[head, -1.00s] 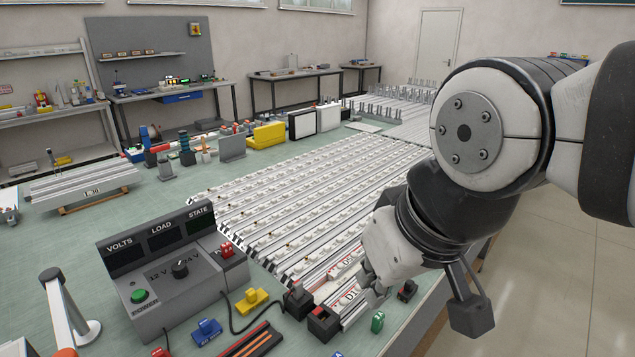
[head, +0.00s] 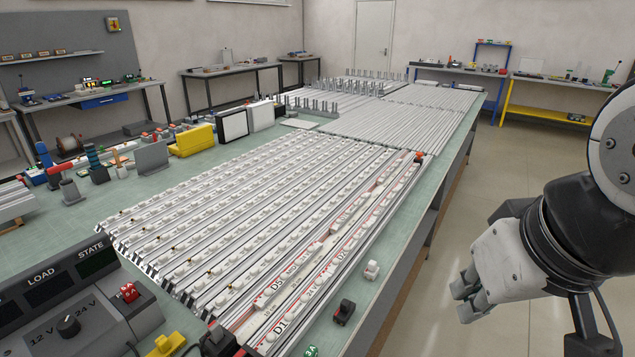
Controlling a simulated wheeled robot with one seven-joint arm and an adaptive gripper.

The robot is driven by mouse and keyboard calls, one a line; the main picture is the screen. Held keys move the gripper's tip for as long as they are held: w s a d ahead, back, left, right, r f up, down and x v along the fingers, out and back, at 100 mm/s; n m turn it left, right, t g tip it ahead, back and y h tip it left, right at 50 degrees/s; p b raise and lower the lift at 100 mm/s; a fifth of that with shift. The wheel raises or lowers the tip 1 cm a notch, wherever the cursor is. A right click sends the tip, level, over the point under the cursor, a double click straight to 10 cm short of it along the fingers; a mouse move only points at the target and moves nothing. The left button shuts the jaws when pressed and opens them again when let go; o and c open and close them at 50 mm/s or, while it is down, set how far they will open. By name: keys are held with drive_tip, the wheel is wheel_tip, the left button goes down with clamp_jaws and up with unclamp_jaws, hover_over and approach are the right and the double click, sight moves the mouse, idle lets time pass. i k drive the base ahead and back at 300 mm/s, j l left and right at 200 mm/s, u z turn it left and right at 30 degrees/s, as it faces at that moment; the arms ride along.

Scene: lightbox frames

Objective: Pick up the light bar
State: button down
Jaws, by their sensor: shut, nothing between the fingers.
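Long light bars (head: 250,190) with white domes lie side by side in slanting rows on the green-topped bench. I cannot tell which bar the task means. My gripper (head: 463,301) is at the right of the head view, beyond the bench's right edge and clear of the bars. Its fingers are shut with nothing held.
A grey power box (head: 70,310) stands front left, with a yellow connector (head: 165,345) beside it. A black clip (head: 344,311) and a white clip (head: 371,270) sit near the bench's right edge. Bare floor (head: 470,200) lies right of the bench.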

sight(341, 220)
drive_tip(key=k+u, duration=0.15)
drive_tip(key=k, duration=0.5)
drive_tip(key=u, duration=1.8)
drive_tip(key=l+u, duration=0.1)
drive_tip(key=l, duration=0.7)
drive_tip(key=l+u, duration=0.1)
drive_tip(key=l, duration=0.75)
drive_tip(key=k+l+u, duration=0.1)
drive_tip(key=l, duration=1.5)
drive_tip(key=k+l, duration=0.15)
drive_tip(key=l, duration=1.45)
